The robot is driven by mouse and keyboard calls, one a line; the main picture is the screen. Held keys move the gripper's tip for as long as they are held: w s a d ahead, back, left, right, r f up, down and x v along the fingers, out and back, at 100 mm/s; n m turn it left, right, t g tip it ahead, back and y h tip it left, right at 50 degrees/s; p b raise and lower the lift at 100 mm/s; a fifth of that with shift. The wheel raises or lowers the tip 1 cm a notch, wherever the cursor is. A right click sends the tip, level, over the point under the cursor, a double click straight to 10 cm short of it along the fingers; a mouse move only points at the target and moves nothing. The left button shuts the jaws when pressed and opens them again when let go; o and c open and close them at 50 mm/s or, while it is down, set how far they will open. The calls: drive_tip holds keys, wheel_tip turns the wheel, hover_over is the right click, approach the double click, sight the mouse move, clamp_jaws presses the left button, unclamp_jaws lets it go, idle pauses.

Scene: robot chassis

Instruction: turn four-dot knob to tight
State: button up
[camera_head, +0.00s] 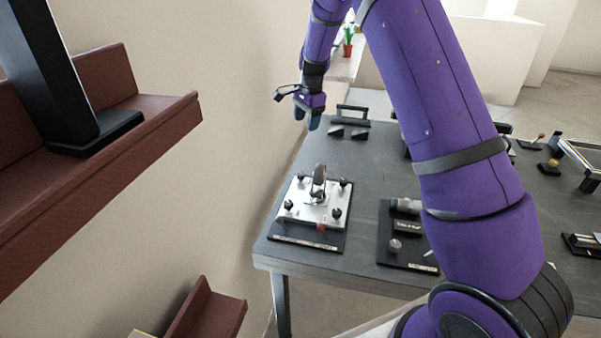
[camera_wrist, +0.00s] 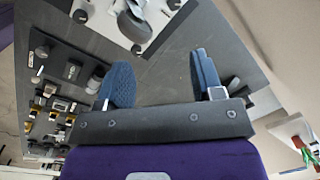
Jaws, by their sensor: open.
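A silver plate (camera_head: 297,212) on a dark base stands at the table's near left corner. Black knobs, such as one at its front right (camera_head: 336,213), sit around an upright grey disc (camera_head: 319,180) in its middle. The plate also shows at the top of the wrist view (camera_wrist: 103,22), with a dark knob (camera_wrist: 80,16) at its edge. Dot marks are too small to read, so I cannot tell which knob has four dots. My gripper (camera_head: 309,122) is above the table, behind the plate and apart from it. Its blue fingers (camera_wrist: 162,78) are open and empty.
A dark board with a grey cylinder (camera_head: 408,206) lies right of the plate. A black handled fixture (camera_head: 349,123) stands behind. The wall (camera_head: 225,130) runs close along the table's left side. Bare tabletop (camera_head: 368,165) lies between the fixtures. My arm hides part of the table.

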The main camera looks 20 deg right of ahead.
drive_tip(key=s+r+n+t, duration=0.1)
drive_tip(key=s+r+n, duration=0.2)
drive_tip(key=s+r, duration=0.7)
drive_tip(key=s+a+r+n+t, duration=0.1)
drive_tip(key=s+r+n, duration=0.5)
drive_tip(key=s, duration=0.7)
drive_tip(key=s+a+r+n+t, duration=0.1)
drive_tip(key=s+r+n, duration=0.3)
drive_tip(key=s+r, duration=0.7)
drive_tip(key=m+g+h, duration=0.1)
drive_tip(key=m+g, duration=0.3)
drive_tip(key=m, duration=0.1)
hover_over(301, 174)
wheel_tip(301, 174, down, 40)
wheel_tip(301, 174, down, 11)
drive_tip(key=shift+w+f, duration=0.1)
drive_tip(key=shift+w, duration=0.05)
